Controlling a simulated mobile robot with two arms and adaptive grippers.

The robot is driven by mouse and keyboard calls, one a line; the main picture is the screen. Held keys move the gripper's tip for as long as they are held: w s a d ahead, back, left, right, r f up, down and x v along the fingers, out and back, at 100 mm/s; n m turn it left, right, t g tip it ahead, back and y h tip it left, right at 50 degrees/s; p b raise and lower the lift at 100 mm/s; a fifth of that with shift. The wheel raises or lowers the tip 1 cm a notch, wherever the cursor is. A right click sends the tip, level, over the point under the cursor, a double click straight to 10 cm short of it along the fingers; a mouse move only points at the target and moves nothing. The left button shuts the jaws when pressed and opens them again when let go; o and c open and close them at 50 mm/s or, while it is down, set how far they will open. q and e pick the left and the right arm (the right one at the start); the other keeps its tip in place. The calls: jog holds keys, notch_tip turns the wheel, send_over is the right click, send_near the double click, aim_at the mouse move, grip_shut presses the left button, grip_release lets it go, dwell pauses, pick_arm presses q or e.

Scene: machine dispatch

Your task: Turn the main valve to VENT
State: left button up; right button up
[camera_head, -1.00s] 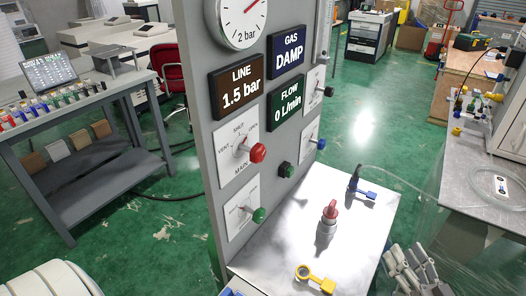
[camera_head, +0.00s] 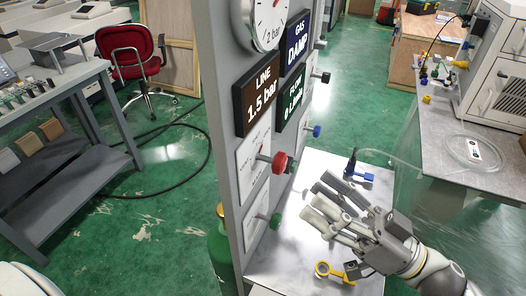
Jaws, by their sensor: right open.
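The main valve's red knob (camera_head: 279,162) sticks out of the front of the grey panel (camera_head: 222,130), on a white dial plate (camera_head: 251,158) seen at a steep angle. The plate's lettering cannot be read from here. My right gripper (camera_head: 315,208) is open and empty. It is over the metal shelf, to the right of and below the red knob, apart from it, with its fingers pointing left toward the panel. A green knob (camera_head: 275,221) sits below the red one. My left gripper is not in view.
A blue knob (camera_head: 317,131) and a black knob (camera_head: 325,77) stick out farther back on the panel. A yellow-handled part (camera_head: 330,270) and a blue-handled part (camera_head: 358,172) lie on the metal shelf (camera_head: 290,262). A green cylinder (camera_head: 220,262) stands behind the panel.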

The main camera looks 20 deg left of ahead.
aim_at(284, 167)
jog(key=p+x, duration=0.1)
jog(key=x, duration=0.1)
jog(key=p+x, duration=0.1)
jog(key=x, duration=0.1)
jog(key=shift+w+d+r, duration=0.1)
jog(key=shift+d+r, duration=0.05)
jog(key=shift+r, duration=0.3)
jog(key=x, duration=0.2)
jog(key=p+x, duration=0.1)
jog(key=x, duration=0.1)
jog(key=shift+a+f, duration=0.2)
jog(key=shift+a, duration=0.05)
jog(key=shift+w+a+r, duration=0.1)
jog(key=shift+a, duration=0.3)
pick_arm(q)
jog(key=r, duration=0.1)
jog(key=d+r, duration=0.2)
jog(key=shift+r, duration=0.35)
pick_arm(e)
jog(key=c, duration=1)
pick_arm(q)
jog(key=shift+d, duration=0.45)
